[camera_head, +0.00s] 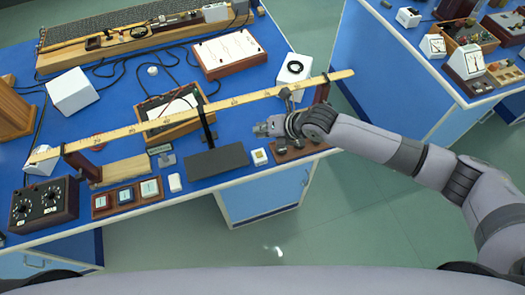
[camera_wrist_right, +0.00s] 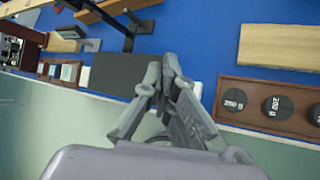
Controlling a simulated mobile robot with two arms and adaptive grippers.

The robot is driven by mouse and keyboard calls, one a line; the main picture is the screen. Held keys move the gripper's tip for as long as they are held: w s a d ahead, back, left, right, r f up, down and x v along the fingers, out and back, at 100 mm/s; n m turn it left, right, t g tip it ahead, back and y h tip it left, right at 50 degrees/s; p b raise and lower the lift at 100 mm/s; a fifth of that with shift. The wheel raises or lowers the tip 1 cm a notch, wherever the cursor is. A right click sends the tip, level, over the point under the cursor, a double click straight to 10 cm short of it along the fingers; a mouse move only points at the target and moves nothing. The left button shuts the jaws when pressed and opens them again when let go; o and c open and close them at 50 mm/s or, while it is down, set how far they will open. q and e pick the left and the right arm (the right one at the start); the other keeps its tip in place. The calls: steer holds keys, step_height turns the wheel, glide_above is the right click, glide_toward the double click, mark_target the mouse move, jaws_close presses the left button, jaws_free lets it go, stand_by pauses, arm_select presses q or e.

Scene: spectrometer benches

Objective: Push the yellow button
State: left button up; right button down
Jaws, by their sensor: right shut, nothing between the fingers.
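The yellow button (camera_head: 260,156) is a small yellow square on a white block near the front edge of the blue bench, just right of a dark grey plate. My right gripper (camera_head: 262,128) is shut and empty, above the bench and just behind the button in the head view. In the right wrist view the shut fingers (camera_wrist_right: 162,70) point at the bench beside the grey plate. A pale bit of a block (camera_wrist_right: 196,89) shows beside the fingers there; its yellow face cannot be made out. My left gripper is in neither view.
The dark grey plate (camera_head: 217,161) lies left of the button. A wooden holder with dark round weights (camera_wrist_right: 270,106) lies to its right. A long yellow ruler (camera_head: 235,99) stands raised across the bench behind. A white box (camera_head: 293,68) stands further back.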

mark_target(261, 153)
steer(key=shift+w+d, duration=0.1)
stand_by(0.4)
step_height(261, 153, down, 9)
steer(key=b, duration=0.6)
steer(key=shift+r+b, duration=0.15)
steer(key=shift+b, duration=0.25)
stand_by(0.6)
steer(key=shift+f+b, duration=0.4)
steer(key=shift+f+b, duration=0.45)
steer(key=shift+f, duration=0.05)
stand_by(0.8)
steer(key=shift+r+p, duration=0.7)
steer(key=shift+r, duration=0.2)
